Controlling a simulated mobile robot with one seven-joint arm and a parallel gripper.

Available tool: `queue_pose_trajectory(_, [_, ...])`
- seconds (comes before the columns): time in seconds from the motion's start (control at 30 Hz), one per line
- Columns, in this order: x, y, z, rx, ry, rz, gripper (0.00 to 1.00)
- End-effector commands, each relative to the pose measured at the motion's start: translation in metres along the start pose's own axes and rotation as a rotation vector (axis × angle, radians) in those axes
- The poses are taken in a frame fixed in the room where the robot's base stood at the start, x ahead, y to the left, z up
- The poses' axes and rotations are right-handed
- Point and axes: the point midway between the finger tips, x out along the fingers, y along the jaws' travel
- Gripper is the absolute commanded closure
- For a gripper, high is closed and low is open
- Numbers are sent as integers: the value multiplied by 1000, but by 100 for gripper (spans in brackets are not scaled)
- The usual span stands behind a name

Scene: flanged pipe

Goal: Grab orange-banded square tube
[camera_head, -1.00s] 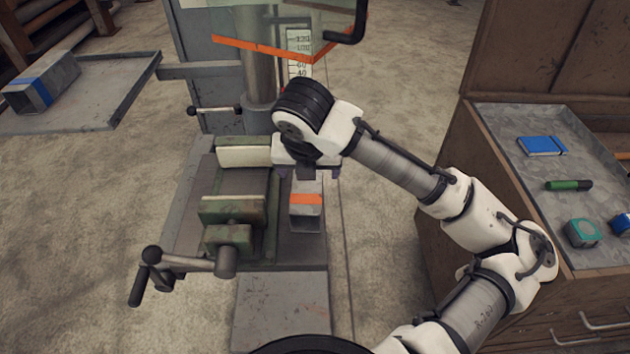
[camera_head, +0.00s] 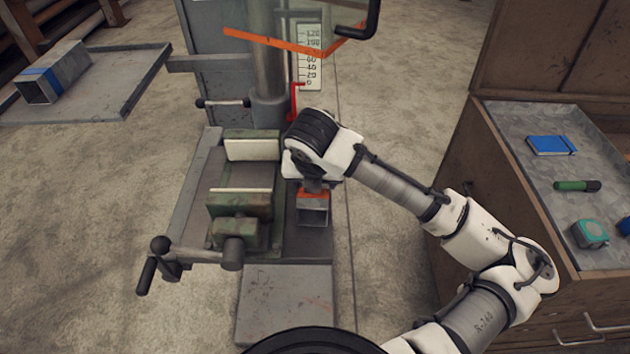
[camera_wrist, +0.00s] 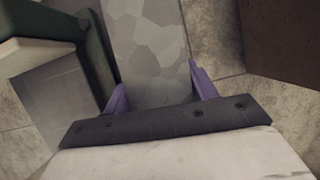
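The orange-banded square tube (camera_head: 313,212) is a grey hollow tube with an orange band near its open end. It lies on the machine table, right of the green vise, with the open end toward the body camera. My gripper (camera_head: 313,185) is over the tube from above and hides its far part. In the wrist view the grey tube (camera_wrist: 148,45) runs between the two purple fingers (camera_wrist: 160,88), one on each side. The fingers look close against the tube sides, but I cannot tell whether they press on it. The band is out of the wrist view.
The green vise (camera_head: 235,205) stands close on the left, with a crank handle in front. The drill column (camera_head: 268,50) and a scale plate are behind. A blue-banded tube (camera_head: 53,75) lies on a tray at the left. A drawer cabinet (camera_head: 500,200) stands at the right.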

Motion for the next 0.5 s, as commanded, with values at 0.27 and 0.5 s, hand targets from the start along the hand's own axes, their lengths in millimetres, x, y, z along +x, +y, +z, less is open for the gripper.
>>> queue_pose_trajectory(0.27, [0,0,0,0,0,0,80])
queue_pose_trajectory(0.5, [-1,0,1,0,-2,0,85])
